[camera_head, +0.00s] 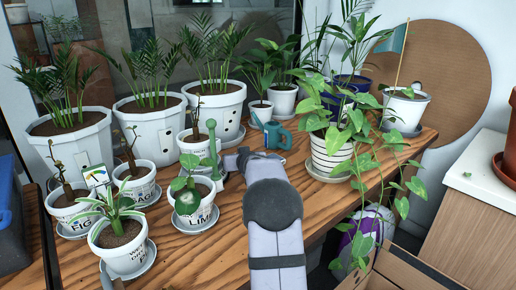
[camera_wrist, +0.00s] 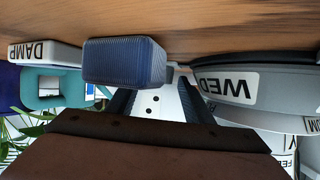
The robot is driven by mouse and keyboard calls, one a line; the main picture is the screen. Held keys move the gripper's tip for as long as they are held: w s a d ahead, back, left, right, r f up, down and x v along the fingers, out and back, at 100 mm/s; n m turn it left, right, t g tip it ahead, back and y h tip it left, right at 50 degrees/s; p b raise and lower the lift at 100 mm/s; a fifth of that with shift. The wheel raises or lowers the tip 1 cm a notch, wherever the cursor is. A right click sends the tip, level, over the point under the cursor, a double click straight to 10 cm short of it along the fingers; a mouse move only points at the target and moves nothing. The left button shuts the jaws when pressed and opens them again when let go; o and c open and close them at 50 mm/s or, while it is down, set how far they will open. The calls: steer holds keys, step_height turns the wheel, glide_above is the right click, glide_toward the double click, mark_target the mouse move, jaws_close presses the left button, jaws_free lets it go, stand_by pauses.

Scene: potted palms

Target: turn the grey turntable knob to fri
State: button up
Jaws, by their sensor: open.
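My gripper (camera_head: 236,161) is over the wooden table, between the small pots and the striped pot. In the wrist view my gripper (camera_wrist: 158,92) has its two dark fingers apart. A ribbed blue-grey block (camera_wrist: 124,62) stands in front of the fingers, overlapping the left one; I cannot tell whether they touch. A grey rounded rim (camera_wrist: 280,84) with a white "WED" label lies to the right. I cannot tell whether the block and this rim belong to one turntable. No "FRI" label is readable. In the head view my arm and gripper hide the spot.
A teal watering can (camera_head: 276,136) stands just beyond my gripper and shows in the wrist view (camera_wrist: 38,92), near a white "DAMP" plate (camera_wrist: 40,53). The striped pot (camera_head: 333,157) is right.

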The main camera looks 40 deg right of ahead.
steer(key=shift+d+r+n+y+p, duration=0.2)
steer(key=shift+n+y+p, duration=0.55)
steer(key=shift+p, duration=2.05)
steer(key=y+p, duration=0.1)
steer(key=p, duration=0.3)
steer(key=shift+n+t+p, duration=0.3)
steer(key=shift+n, duration=0.05)
steer(key=shift+s+f+b, duration=0.15)
steer(key=shift+s+b, duration=0.25)
steer(key=shift+b, duration=0.1)
steer(key=b+v, duration=0.2)
steer(key=v, duration=0.4)
steer(key=shift+s+a, duration=0.1)
steer(key=shift+s, duration=0.2)
steer(key=s+a+r+m+g+p, duration=0.2)
steer(key=s+a+r+p, duration=0.2)
steer(key=s+p, duration=0.4)
steer(key=s+a+r+m+g+p, duration=0.2)
steer(key=s+a+r+m+p, duration=0.1)
steer(key=s+a+r+p, duration=0.2)
steer(key=shift+s+r+p, duration=1.3)
steer(key=shift+s+p, duration=0.75)
steer(key=shift+p, duration=0.6)
steer(key=shift+a+f, duration=0.1)
